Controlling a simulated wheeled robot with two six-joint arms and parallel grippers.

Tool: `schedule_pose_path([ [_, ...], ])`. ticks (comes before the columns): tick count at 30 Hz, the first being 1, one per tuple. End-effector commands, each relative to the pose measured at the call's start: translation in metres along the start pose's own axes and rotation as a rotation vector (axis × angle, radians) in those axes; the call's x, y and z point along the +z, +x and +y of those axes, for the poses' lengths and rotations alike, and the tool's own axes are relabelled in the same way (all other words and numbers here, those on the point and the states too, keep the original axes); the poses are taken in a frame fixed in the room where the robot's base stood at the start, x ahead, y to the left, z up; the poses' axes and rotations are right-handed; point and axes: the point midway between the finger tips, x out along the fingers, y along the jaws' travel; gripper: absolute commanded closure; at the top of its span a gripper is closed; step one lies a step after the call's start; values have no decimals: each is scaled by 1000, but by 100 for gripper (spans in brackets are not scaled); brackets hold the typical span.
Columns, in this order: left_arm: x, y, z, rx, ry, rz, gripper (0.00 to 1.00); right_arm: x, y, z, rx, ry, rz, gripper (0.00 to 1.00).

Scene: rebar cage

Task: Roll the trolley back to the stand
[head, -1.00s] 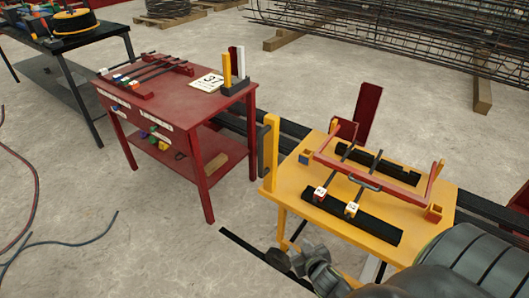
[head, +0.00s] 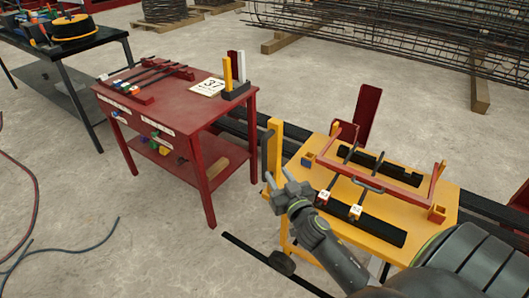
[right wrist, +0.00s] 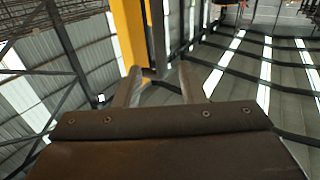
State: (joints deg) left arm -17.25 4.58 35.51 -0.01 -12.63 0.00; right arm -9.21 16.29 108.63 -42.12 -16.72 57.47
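The yellow trolley (head: 425,228) stands on dark floor rails at the right, with a dark wheel (head: 281,262) showing below it. A yellow upright (head: 276,145) with a dark bar (head: 266,150) rises at its left end. The red stand (head: 170,105) is left of the trolley. My left gripper is out of view.
A red frame (head: 375,174) and two marked bars lie on the trolley top. Dark rails (head: 238,131) run behind the red stand. A black table (head: 60,50) stands far left. Loose cables (head: 70,245) lie on the floor at lower left.

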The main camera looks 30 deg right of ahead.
Motion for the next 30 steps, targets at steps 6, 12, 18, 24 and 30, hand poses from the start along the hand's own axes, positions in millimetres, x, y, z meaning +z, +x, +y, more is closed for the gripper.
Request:
schedule_pose_path([
  [6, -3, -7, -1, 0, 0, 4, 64, -2, 45, 0, -1, 0, 1, 63],
  [12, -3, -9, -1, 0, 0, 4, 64, -1, 80, 0, 0, -1, 1, 63],
  [18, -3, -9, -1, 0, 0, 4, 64, 0, 101, 0, 0, 0, 0, 63],
  [24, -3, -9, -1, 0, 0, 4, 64, 1, 108, 0, 0, 0, -1, 63],
  [30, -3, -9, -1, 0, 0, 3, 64, 1, 108, 0, 0, 0, -1, 63],
])
